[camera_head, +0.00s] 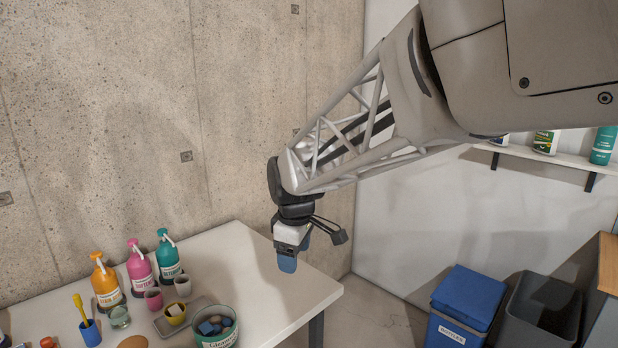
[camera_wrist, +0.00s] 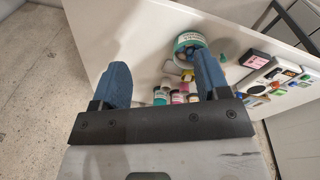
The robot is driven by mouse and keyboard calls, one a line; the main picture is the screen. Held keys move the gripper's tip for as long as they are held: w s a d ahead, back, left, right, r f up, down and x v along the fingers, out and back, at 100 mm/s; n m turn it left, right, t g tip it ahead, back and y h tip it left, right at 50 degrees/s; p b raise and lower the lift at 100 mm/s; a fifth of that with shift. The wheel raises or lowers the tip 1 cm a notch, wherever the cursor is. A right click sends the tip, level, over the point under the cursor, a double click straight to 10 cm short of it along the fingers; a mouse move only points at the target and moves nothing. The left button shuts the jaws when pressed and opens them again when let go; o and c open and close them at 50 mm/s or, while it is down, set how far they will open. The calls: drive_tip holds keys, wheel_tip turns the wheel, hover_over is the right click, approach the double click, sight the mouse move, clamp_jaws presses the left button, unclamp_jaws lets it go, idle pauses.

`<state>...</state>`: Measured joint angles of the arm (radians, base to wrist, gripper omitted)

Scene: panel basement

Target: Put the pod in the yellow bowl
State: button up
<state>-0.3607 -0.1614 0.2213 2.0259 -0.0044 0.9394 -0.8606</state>
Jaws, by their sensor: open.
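The small yellow bowl (camera_head: 176,320) sits on a grey tray on the white table, with a pale block-like item in it. Several rounded pods (camera_head: 212,326) in blue and dull pink lie in a teal-rimmed tub (camera_head: 220,341) just right of the bowl. The tub also shows in the wrist view (camera_wrist: 190,38), with dark pods inside. I cannot tell which single pod is meant. My gripper (camera_head: 288,263) is open and empty, high above the table's right part, right of the tub and apart from it. Its blue fingers are spread in the wrist view (camera_wrist: 161,72).
Orange, pink and teal pump bottles (camera_head: 168,256) stand behind the tray, with small cups near them. A blue cup (camera_head: 90,334) holding a yellow brush is at left. The table's right part is clear. A blue lidded bin (camera_head: 468,298) and a grey bin (camera_head: 543,309) stand beyond the table.

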drive_tip(key=s+d+m, duration=0.7)
drive_tip(key=s+d, duration=0.3)
drive_tip(key=s, duration=0.3)
drive_tip(key=s+d+f+m+t, duration=0.1)
drive_tip(key=s+d+m, duration=0.6)
drive_tip(key=s+d, duration=0.4)
drive_tip(key=s, duration=0.3)
drive_tip(key=shift+d+h, duration=0.3)
